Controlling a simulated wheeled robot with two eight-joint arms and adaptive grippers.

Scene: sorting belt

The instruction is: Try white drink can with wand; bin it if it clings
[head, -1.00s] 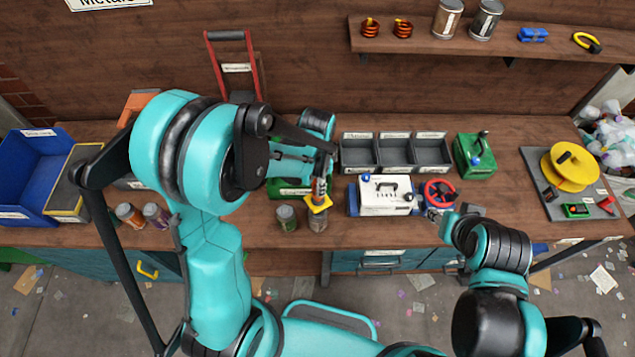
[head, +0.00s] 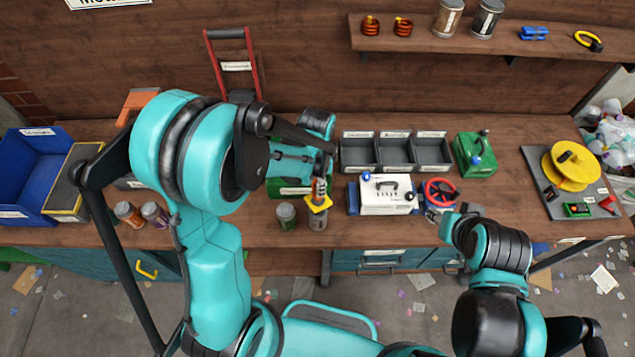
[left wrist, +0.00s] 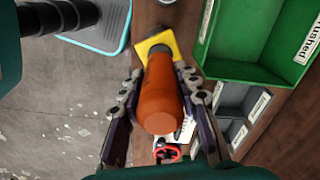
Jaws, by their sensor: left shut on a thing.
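My left gripper (head: 321,172) is shut on the orange handle of the wand (left wrist: 163,92). The wand's yellow end plate (head: 319,203) points down toward the front of the bench; it also shows in the left wrist view (left wrist: 155,42). A pale can (head: 317,222) stands directly under the plate, partly covered by it. I cannot tell whether plate and can touch. My right gripper (head: 440,212) is beside the red handwheel (head: 441,192); its jaws are too small to read.
A dark can (head: 287,217) stands just left of the pale one. Two more cans (head: 129,214) stand farther left. A green bin (left wrist: 250,38), grey labelled trays (head: 396,154) and a white box (head: 386,197) lie around the wand. A blue bin (head: 30,165) is at the far left.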

